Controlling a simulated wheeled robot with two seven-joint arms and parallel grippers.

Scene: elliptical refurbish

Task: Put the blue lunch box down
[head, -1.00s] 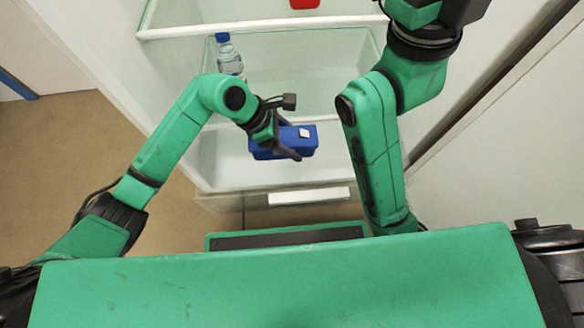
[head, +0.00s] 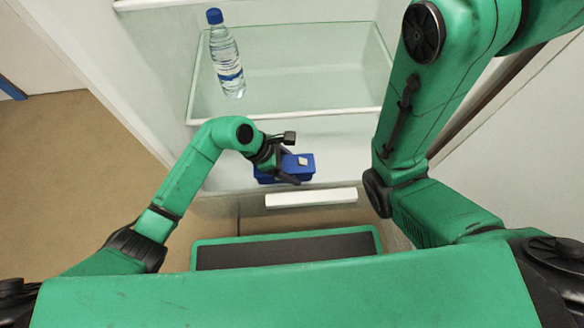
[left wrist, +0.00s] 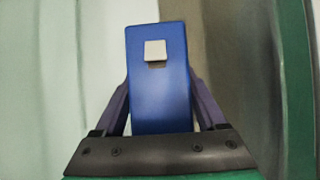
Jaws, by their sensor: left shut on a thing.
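The blue lunch box (head: 298,166) with a pale square latch is in my left gripper (head: 284,165), at the front part of the fridge's lower compartment. In the left wrist view the lunch box (left wrist: 158,95) lies between both fingers, which are shut on its sides. I cannot tell whether its underside touches the white fridge floor (head: 335,145). My right arm reaches up along the right side of the head view, and its gripper is out of the picture.
A white strip (head: 311,198) is on the fridge's front edge. Fridge walls bound both sides.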

